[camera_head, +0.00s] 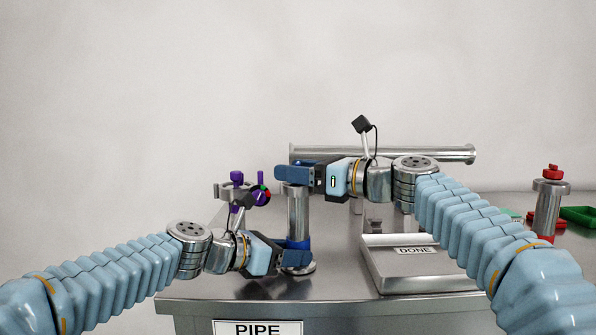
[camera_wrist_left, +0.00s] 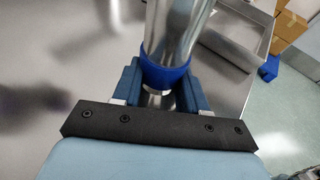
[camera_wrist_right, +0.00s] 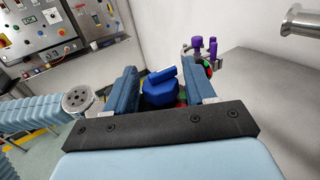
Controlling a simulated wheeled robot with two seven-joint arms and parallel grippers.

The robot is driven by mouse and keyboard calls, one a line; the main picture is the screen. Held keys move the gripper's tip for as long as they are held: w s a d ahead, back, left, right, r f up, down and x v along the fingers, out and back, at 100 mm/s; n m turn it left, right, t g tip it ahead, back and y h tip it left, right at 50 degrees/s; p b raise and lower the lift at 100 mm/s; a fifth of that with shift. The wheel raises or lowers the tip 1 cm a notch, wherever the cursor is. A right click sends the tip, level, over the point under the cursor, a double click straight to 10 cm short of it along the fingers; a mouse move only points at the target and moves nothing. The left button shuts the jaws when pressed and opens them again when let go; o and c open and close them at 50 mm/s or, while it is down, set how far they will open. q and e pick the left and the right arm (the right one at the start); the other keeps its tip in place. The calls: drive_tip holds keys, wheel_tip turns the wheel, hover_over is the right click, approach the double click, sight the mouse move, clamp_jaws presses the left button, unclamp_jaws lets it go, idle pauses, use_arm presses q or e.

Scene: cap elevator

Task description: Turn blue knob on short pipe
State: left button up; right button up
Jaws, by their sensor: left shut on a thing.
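The short pipe (camera_head: 299,215) stands upright near the table's front edge, with a blue band (camera_head: 297,244) near its foot. My left gripper (camera_head: 290,258) is shut on the pipe's lower end at the blue band, which shows between its fingers in the left wrist view (camera_wrist_left: 165,75). My right gripper (camera_head: 290,175) is at the pipe's top. In the right wrist view, the blue knob (camera_wrist_right: 160,92) lies between its two fingers. The fingers stand apart, with a small gap visible on the right side of the knob. In the head view the right gripper hides the knob.
A fixture with purple knobs (camera_head: 237,177) stands left of the pipe. A tray labelled DONE (camera_head: 380,268) lies to the right. A long horizontal pipe (camera_head: 430,153) is behind. A pipe with a red knob (camera_head: 547,205) and a green bin (camera_head: 580,214) are at far right.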

use_arm(q)
drive_tip(key=shift+r, duration=0.1)
use_arm(e)
drive_tip(key=c, duration=0.8)
drive_tip(key=shift+o, duration=0.2)
drive_tip(key=m+t+h, duration=0.3)
drive_tip(key=t, duration=0.1)
drive_tip(key=shift+s+a+m, duration=0.1)
drive_tip(key=shift+m, duration=0.2)
drive_tip(key=shift+m+t+h, duration=0.5)
drive_tip(key=shift+t+h, duration=0.1)
drive_tip(key=shift+h, duration=0.2)
drive_tip(key=o, duration=1)
drive_tip(key=shift+c, duration=0.2)
drive_tip(key=v, duration=1.2)
